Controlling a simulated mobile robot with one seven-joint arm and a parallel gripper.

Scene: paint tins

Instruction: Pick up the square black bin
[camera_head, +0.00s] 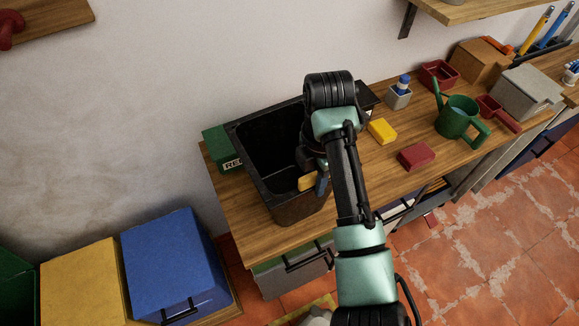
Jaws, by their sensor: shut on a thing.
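The square black bin (262,150) stands open-topped at the left part of the wooden workbench, its inside partly visible. My arm reaches over the bench from the front, and my gripper (315,182) points down at the bin's right side. It is shut on the bin's right wall, near the rim. The wrist and forearm cover much of the bin's right side and most of the gripper. A small yellow piece and a blue piece show at the gripper; I cannot tell if they are its fingers. I cannot see clear space under the bin.
A green box (222,146) sits behind the bin's left side. Blue (165,260) and yellow boxes stand lower left.

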